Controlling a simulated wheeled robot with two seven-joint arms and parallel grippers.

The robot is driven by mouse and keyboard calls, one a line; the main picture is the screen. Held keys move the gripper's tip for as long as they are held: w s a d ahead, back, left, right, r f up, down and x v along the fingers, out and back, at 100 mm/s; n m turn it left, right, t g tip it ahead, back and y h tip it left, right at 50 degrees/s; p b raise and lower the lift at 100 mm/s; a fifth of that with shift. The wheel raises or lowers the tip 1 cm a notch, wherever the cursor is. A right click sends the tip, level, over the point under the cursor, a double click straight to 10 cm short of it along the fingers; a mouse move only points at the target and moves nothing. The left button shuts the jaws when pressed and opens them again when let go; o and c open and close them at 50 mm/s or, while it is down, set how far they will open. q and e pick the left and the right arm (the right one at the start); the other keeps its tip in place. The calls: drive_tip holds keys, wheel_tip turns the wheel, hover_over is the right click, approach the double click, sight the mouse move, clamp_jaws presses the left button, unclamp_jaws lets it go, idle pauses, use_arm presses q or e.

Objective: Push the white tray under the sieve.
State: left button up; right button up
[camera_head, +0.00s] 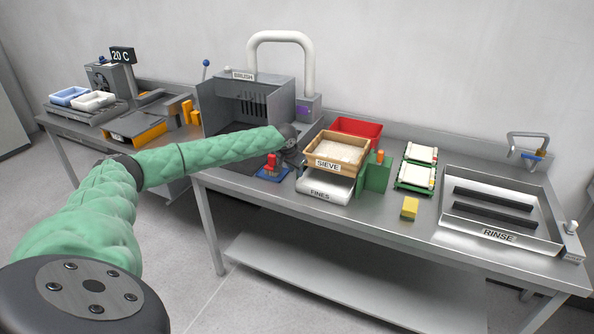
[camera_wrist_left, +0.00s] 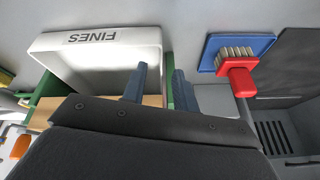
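The white tray labelled FINES (camera_head: 325,191) sits low beneath the wooden sieve (camera_head: 318,163), its front part sticking out toward the table's front edge. The sieve holds pale grains. In the left wrist view the tray (camera_wrist_left: 95,68) appears upside down, with part of the sieve's wood (camera_wrist_left: 48,107) near it. My left gripper (camera_head: 295,160) is at the left side of the sieve and tray. My right gripper is not in view.
A red brush on a blue pad (camera_head: 271,172) lies left of the tray. A green stand (camera_head: 376,175) is right of the sieve, a red bin (camera_head: 356,127) behind it. A yellow block (camera_head: 409,208) and the RINSE basin (camera_head: 500,237) are farther right.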

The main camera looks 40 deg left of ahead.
sight(298, 180)
use_arm(q)
drive_tip(key=n, duration=0.3)
drive_tip(key=shift+s, duration=0.1)
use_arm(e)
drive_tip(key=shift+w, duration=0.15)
use_arm(q)
drive_tip(key=shift+f, duration=0.1)
